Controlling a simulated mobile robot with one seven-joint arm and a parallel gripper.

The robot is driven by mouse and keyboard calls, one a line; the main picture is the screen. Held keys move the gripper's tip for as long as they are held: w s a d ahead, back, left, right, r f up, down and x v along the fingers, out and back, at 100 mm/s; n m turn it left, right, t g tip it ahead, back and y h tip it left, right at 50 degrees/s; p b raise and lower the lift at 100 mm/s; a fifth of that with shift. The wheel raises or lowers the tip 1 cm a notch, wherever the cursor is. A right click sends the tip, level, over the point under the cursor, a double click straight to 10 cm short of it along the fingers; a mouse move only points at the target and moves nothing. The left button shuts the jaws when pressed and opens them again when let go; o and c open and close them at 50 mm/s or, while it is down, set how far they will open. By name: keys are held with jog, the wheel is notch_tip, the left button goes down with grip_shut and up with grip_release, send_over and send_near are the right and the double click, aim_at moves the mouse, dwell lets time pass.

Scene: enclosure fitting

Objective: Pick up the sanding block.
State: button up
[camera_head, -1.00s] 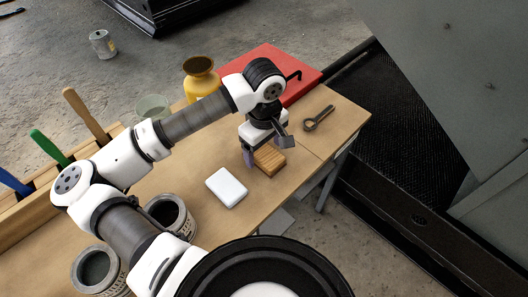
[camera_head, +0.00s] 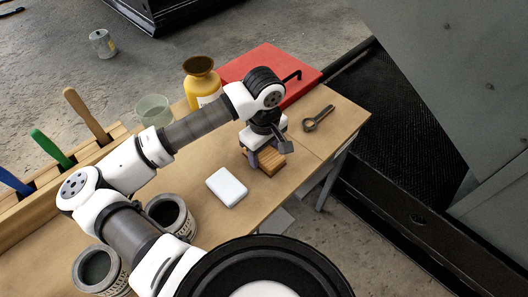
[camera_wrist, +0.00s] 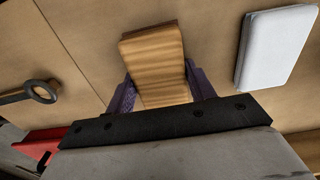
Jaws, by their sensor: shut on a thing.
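The sanding block (camera_head: 271,168) is a light wooden block with a darker edge, on the workbench near its front edge. My gripper (camera_head: 262,160) is over it from above, with the fingers down at its sides. In the wrist view the block (camera_wrist: 156,55) lies between the two purple fingers (camera_wrist: 161,92), one on each side, and the gripper is shut on it. The block's near end is hidden behind the gripper body. I see no clear gap between block and bench.
A white block (camera_head: 227,187) lies just left of the sanding block. A dark eye bolt (camera_head: 318,119), red case (camera_head: 270,68), yellow bottle (camera_head: 201,84), translucent cup (camera_head: 153,110) and metal cans (camera_head: 169,214) stand around. The bench (camera_head: 222,236) ends close by at the front.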

aim_at(264, 152)
jog(key=shift+r, duration=0.15)
notch_tip(264, 152, up, 20)
jog(key=b, duration=0.1)
dwell(0.3)
jog(key=o, duration=0.4)
jog(key=shift+c, duration=1.3)
